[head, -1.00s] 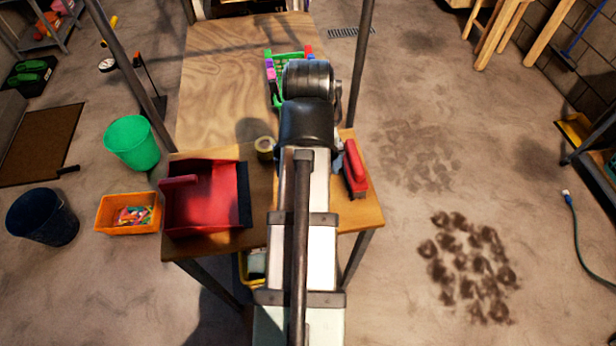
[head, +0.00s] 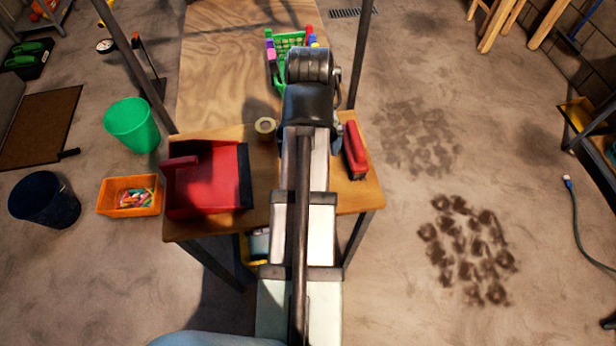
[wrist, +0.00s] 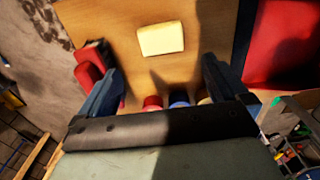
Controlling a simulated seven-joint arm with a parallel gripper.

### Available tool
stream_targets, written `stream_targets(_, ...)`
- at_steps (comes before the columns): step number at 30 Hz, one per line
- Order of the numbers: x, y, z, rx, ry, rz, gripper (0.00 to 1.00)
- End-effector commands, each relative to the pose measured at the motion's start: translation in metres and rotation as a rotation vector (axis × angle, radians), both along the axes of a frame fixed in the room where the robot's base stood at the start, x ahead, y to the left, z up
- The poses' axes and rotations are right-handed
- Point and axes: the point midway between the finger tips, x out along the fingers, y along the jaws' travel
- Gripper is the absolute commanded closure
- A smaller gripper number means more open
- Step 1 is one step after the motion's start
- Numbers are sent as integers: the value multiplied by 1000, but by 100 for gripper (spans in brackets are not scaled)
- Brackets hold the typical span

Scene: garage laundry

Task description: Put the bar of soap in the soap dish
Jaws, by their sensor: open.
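A pale yellow block, which looks like the bar of soap (wrist: 161,38), lies flat on the wooden table in the wrist view. My gripper (wrist: 160,85) is open and empty, its two dark blue fingers spread wide. The block lies beyond the fingertips in the picture, roughly centred between them and apart from both. I cannot make out a soap dish in either view.
A red dustpan (head: 205,182) and a red brush (head: 355,150) lie on either side of my arm. The back left tabletop is clear.

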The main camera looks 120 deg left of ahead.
Motion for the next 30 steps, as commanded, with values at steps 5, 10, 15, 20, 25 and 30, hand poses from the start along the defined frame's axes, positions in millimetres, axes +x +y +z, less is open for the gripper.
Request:
stream_targets(5, 1, -1, -25, -1, -1, 0, 0)
stream_targets(10, 1, -1, -39, 0, 0, 0, 0)
stream_targets(15, 0, -1, -45, 1, 1, 0, 0)
stream_targets(20, 2, -3, -51, 0, 0, 0, 0)
stream_targets(25, 4, -8, -67, -1, -1, 0, 0)
stream_targets(30, 5, -9, -86, -1, -1, 0, 0)
